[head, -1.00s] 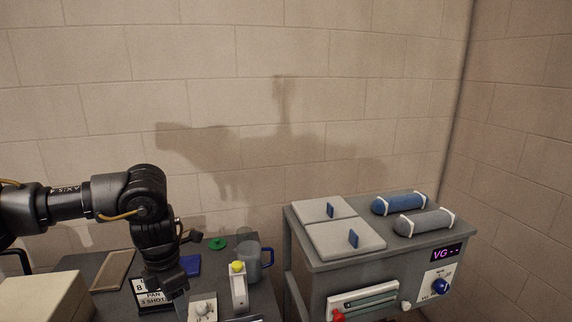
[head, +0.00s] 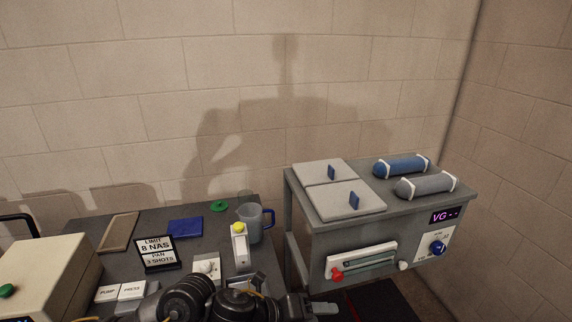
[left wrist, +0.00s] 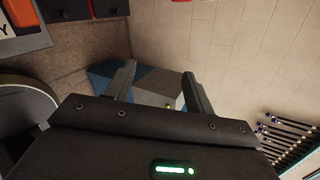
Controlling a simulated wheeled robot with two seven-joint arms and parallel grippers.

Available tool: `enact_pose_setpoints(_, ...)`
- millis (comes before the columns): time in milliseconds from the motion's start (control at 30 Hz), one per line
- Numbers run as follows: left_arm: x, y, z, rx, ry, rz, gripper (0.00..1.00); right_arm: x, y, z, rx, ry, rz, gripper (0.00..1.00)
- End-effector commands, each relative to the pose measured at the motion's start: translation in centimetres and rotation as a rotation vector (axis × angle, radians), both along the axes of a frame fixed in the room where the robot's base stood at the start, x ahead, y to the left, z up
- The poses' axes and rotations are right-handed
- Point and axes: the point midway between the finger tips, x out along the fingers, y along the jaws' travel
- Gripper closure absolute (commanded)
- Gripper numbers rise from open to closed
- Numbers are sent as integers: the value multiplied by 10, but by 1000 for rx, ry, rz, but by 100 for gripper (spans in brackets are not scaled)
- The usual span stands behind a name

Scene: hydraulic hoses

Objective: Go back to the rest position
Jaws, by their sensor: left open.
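My left arm lies folded low across the bottom edge of the head view, and its gripper (head: 325,308) points right, in front of the grey cabinet and over the floor. In the left wrist view the two fingers of that gripper (left wrist: 158,70) stand apart with nothing between them. My right gripper is in neither view.
The grey cabinet (head: 290,200) carries two lids (head: 345,197), a blue cylinder (head: 402,167) and a grey cylinder (head: 425,186).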

Motion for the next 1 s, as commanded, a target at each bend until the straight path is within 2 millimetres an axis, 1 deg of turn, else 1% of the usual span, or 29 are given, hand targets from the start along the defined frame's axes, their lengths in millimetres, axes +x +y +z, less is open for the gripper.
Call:
enact_pose_setpoints(33,-4,-2,2,-92,89,114,46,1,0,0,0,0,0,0)
enact_pose_setpoints(67,-3,0,4,-142,142,189,46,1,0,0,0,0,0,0)
enact_pose_setpoints(167,2,19,2,-297,332,457,46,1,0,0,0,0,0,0)
enact_pose_setpoints(267,5,56,-13,-429,540,746,46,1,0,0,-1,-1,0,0)
enact_pose_setpoints(300,3,74,-24,-474,625,868,46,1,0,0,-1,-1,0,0)
enact_pose_setpoints(367,-4,106,-43,-533,754,1057,46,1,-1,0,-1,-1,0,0)
enact_pose_setpoints(400,-12,128,-58,-567,838,1187,46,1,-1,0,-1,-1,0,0)
enact_pose_setpoints(467,-29,161,-80,-609,952,1375,46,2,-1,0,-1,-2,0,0)
enact_pose_setpoints(500,-42,180,-93,-630,1018,1489,46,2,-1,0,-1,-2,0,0)
enact_pose_setpoints(567,-62,206,-109,-653,1096,1636,46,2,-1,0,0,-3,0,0)
enact_pose_setpoints(600,-75,219,-118,-661,1137,1718,46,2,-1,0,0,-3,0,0)
enact_pose_setpoints(667,-93,237,-130,-672,1189,1829,46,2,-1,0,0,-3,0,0)
enact_pose_setpoints(700,-105,248,-136,-676,1219,1897,46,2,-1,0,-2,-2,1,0)
enact_pose_setpoints(800,-135,271,-150,-688,1284,2054,46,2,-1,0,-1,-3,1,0)
enact_pose_setpoints(1000,-193,308,-166,-696,1373,2328,46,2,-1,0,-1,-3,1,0)
